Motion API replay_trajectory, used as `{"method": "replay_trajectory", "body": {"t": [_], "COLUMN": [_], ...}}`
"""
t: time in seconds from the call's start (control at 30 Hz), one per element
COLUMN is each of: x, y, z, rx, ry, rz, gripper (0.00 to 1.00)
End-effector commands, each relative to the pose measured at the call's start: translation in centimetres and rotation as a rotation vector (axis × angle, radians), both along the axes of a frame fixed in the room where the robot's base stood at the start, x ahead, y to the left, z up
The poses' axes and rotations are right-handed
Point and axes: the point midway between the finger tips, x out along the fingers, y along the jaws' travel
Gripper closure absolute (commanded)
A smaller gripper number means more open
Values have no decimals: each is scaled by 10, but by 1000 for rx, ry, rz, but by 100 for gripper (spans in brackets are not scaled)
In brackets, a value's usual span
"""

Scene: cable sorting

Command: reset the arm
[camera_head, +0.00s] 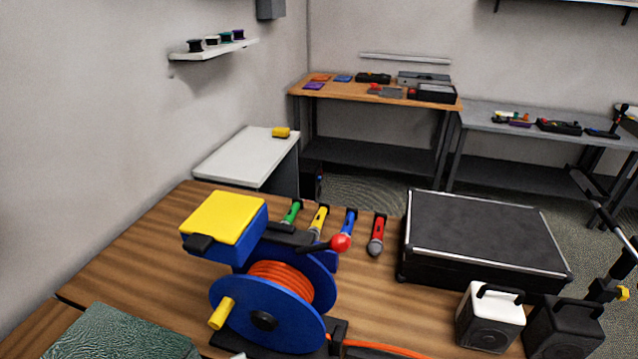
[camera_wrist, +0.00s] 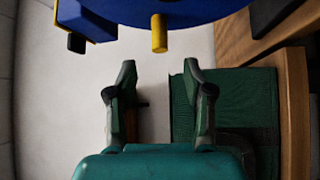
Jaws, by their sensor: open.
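My gripper (camera_wrist: 159,78) shows in the wrist view, its two dark fingers spread apart with nothing between them. In that view it is near the blue cable reel (camera_wrist: 195,12), apart from the reel's yellow handle (camera_wrist: 159,33). A green textured item (camera_wrist: 245,98) lies behind and beside the right finger. In the head view the blue reel (camera_head: 235,313), wound with orange cable (camera_head: 280,283), stands on the wooden table (camera_head: 130,245). My gripper does not show in the head view.
A black case (camera_head: 485,235) and a white box (camera_head: 490,315) stand at the right of the table. A green textured item (camera_head: 130,335) lies front left. The table's left part is bare.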

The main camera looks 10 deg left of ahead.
Motion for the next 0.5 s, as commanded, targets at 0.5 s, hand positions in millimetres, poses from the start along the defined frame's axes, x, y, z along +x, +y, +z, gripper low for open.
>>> {"method": "replay_trajectory", "body": {"t": [0.5], "x": [-27], "y": [-163], "z": [-79], "rx": [236], "ry": [370], "rz": [-134], "gripper": [48]}}
